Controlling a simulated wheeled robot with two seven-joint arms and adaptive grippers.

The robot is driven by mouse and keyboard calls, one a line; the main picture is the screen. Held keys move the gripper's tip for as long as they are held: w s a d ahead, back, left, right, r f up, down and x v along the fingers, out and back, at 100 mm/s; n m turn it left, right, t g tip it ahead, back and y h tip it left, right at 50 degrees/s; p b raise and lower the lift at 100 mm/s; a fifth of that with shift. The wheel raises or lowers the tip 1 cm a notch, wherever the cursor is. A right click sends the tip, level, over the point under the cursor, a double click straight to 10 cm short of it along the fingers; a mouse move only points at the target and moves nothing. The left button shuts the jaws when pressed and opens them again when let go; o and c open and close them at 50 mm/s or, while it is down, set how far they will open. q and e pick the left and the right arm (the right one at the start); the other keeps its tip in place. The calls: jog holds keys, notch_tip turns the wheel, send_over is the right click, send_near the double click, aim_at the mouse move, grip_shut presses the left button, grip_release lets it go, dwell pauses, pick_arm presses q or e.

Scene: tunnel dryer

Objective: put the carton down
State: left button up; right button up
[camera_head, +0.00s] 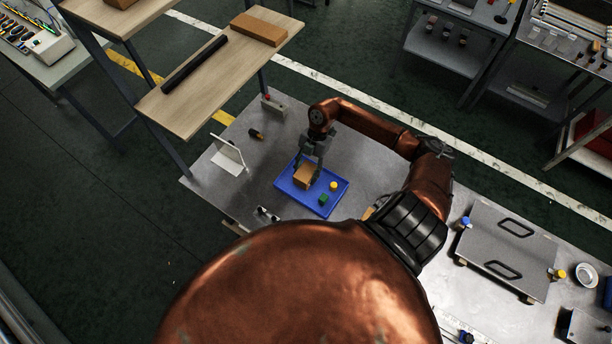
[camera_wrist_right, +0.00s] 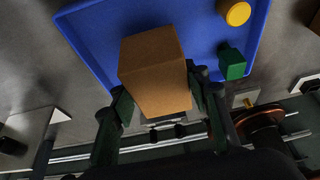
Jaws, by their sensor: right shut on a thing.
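A small brown carton (camera_head: 304,177) is held in my right gripper (camera_head: 314,158), over the left part of a blue tray (camera_head: 328,206) on the grey table. In the right wrist view the carton (camera_wrist_right: 155,73) sits between the two fingers of the right gripper (camera_wrist_right: 160,100), slightly tilted in the picture. I cannot tell whether its underside touches the tray floor. A yellow round piece (camera_head: 333,185) and a green block (camera_head: 323,199) are in the tray, to the right of the carton and apart from it. My left gripper is not in view.
A white angled plate (camera_head: 228,155) and a small dark cylinder (camera_head: 256,134) stand left of the tray. A wooden shelf (camera_head: 205,90) with a black bar and a brown box rises behind. A grey panel with two handles (camera_head: 506,250) lies at the right.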

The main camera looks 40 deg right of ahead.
aim_at(306, 177)
notch_tip(306, 177, down, 2)
jog(key=shift+f+p, duration=0.2)
jog(key=shift+p, duration=0.2)
jog(key=shift+f, duration=0.35)
jog(key=o, duration=1.3)
jog(key=b+v, duration=0.1)
jog(key=v, duration=1.1)
jog(key=shift+d+b, duration=0.1)
jog(key=shift+b, duration=0.25)
